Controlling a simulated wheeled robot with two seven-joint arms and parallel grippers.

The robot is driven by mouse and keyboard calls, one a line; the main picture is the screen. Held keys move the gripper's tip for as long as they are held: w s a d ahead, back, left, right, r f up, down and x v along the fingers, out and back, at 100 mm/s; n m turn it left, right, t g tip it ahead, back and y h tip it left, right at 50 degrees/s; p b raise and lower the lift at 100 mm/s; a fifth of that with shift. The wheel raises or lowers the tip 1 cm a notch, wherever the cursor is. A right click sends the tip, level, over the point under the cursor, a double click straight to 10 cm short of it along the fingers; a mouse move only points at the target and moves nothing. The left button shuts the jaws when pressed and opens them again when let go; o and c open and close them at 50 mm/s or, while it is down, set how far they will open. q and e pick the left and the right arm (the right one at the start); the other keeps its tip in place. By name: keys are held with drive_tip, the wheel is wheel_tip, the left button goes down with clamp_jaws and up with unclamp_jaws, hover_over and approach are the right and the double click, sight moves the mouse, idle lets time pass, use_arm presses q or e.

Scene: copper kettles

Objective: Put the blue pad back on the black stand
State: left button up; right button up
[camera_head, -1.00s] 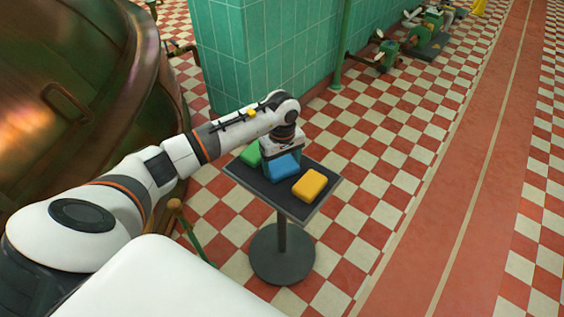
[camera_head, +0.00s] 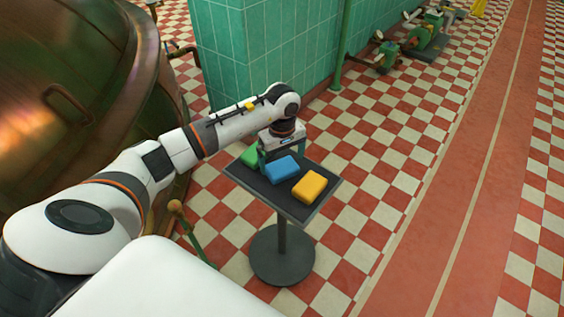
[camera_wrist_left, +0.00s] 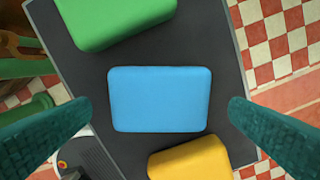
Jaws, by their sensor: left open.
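The blue pad (camera_head: 282,169) lies flat on the top of the black stand (camera_head: 294,209), between the green pad (camera_head: 251,156) and the yellow pad (camera_head: 309,187). In the left wrist view the blue pad (camera_wrist_left: 160,99) shows whole, on the bare dark top. My left gripper (camera_head: 270,158) is over the stand, just behind the blue pad in the head view. In the left wrist view its two teal fingers (camera_wrist_left: 158,112) are wide apart, one on each side of the blue pad, with clear gaps and nothing between them held. My right gripper is not in view.
The green pad (camera_wrist_left: 115,18) and yellow pad (camera_wrist_left: 190,160) lie close to the blue one on the same top. A large copper kettle (camera_head: 85,100) stands at the left, and a green tiled pillar (camera_head: 265,50) behind. The checkered floor right of the stand is clear.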

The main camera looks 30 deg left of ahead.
sight(282, 167)
use_arm(q)
wheel_tip(282, 167, up, 10)
drive_tip(key=shift+p, duration=0.35)
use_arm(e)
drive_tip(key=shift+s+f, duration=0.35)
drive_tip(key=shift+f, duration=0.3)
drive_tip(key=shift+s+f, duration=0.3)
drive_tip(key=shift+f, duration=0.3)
use_arm(q)
drive_tip(key=shift+f, duration=0.15)
